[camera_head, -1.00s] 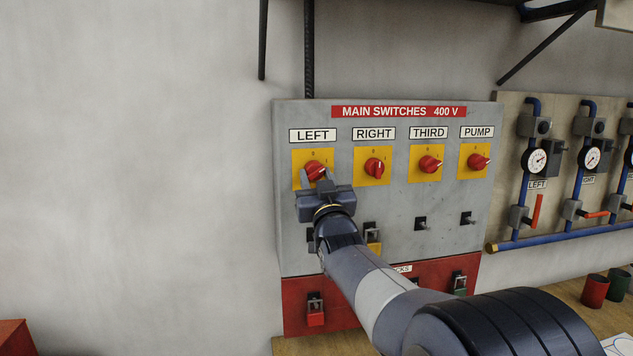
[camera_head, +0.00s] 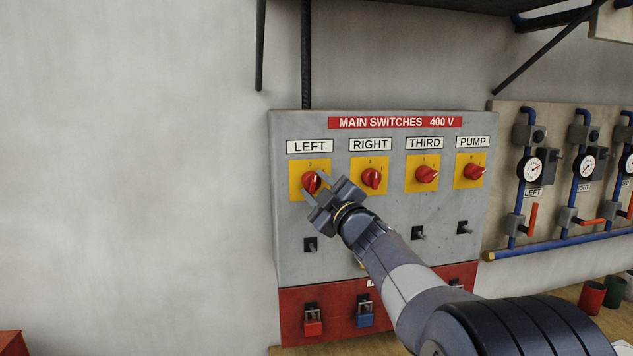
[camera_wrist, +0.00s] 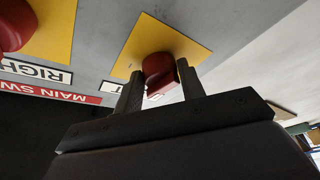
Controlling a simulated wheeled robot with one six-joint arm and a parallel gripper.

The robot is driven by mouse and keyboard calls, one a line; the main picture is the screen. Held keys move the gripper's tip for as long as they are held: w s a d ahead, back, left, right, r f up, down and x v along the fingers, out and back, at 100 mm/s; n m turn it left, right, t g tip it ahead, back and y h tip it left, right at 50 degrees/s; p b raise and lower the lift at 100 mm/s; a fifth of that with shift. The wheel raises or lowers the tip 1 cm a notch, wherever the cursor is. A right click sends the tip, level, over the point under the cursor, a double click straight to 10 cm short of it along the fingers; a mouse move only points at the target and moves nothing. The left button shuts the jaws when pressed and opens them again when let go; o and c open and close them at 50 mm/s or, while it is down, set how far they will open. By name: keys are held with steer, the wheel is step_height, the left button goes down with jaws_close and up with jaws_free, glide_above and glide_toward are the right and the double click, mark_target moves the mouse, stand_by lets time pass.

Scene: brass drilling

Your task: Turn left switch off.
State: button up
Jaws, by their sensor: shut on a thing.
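The left switch (camera_head: 312,182) is a red rotary knob on a yellow plate under the LEFT label (camera_head: 309,147) on the grey main switches panel (camera_head: 350,230). My gripper (camera_head: 314,184) is shut on this knob, with a finger on each side. In the wrist view the red knob (camera_wrist: 159,70) sits between my two fingers (camera_wrist: 160,90), and its yellow plate is behind it. The gripper stands tilted to the panel in the head view. The fingers and palm hide part of the knob and its markings.
The right switch (camera_head: 372,178), third switch (camera_head: 427,174) and pump switch (camera_head: 474,171) stand in a row to the right. Red and blue padlocks (camera_head: 364,318) hang on the red strip below. Gauges and blue pipes (camera_head: 545,238) are on a board at right.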

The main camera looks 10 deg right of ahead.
steer(key=shift+r+n+g+y+p, duration=0.2)
steer(key=shift+n+g+y+p, duration=0.4)
steer(key=shift+n, duration=0.6)
steer(key=o, duration=1)
steer(key=shift+c, duration=0.2)
steer(key=shift+f, duration=0.1)
steer(key=b+v, duration=0.2)
steer(key=v, duration=0.8)
steer(key=shift+s+f+b, duration=0.15)
steer(key=shift+s+b, duration=0.2)
steer(key=shift+s, duration=0.05)
